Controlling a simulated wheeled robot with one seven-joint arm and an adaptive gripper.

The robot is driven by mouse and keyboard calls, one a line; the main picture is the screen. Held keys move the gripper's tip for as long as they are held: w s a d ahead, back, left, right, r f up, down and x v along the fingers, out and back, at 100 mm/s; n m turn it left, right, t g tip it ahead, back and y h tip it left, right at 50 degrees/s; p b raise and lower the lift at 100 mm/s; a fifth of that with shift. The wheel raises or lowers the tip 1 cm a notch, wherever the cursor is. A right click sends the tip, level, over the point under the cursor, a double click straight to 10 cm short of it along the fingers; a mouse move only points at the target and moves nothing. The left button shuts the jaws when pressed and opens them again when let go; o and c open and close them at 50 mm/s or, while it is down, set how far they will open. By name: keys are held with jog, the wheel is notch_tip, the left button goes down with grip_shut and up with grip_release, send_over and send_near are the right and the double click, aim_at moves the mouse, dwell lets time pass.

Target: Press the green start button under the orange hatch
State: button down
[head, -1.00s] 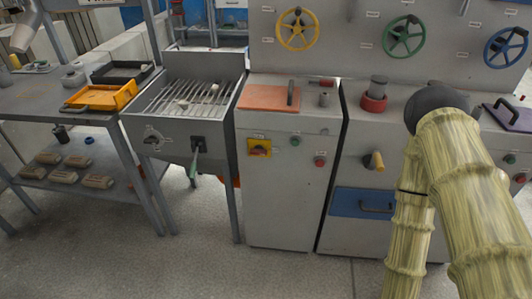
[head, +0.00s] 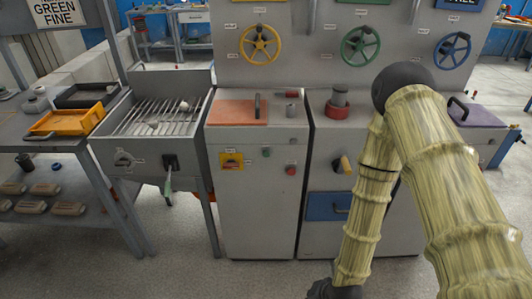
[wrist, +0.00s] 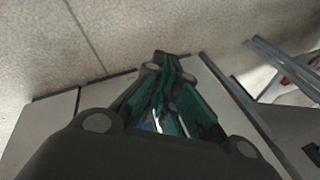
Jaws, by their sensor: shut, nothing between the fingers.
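The orange hatch (head: 232,113) is a flat lid with an upright dark handle (head: 257,105), lying closed on top of the grey cabinet left of centre. A small green button (head: 267,152) sits on that cabinet's front face, below the hatch. What lies beneath the hatch is hidden. My gripper shows in the wrist view (wrist: 160,62), its dark and teal fingers together and empty, over the floor and a grey surface.
A red button (head: 291,170) and a yellow-backed rotary switch (head: 231,160) share the cabinet front. A red-collared knob (head: 338,110) and a purple lid (head: 478,116) lie to the right. A slatted grey bin (head: 150,125) stands left. The floor in front is clear.

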aim_at(266, 154)
jog(key=w+a+r+m+t+y+p, duration=0.2)
jog(key=w+a+r, duration=0.5)
jog(key=w+r, duration=0.5)
jog(key=w+a+r+m+t+y+p, duration=0.1)
jog(key=w+a+r+m+t+y, duration=0.2)
jog(key=w+r, duration=0.9)
jog(key=w+a+m+t, duration=0.1)
jog(key=w+a+m, duration=0.2)
jog(key=w+a, duration=0.2)
jog(key=shift+r+m+y+p, duration=0.3)
jog(key=shift+r+p, duration=0.05)
jog(key=shift+p, duration=0.05)
jog(key=shift+w, duration=0.1)
jog(key=w+b, duration=0.1)
jog(key=w, duration=0.7)
jog(key=shift+w, duration=0.3)
jog(key=shift+w, duration=0.2)
jog(key=shift+w+d, duration=0.1)
jog(key=shift+w, duration=0.15)
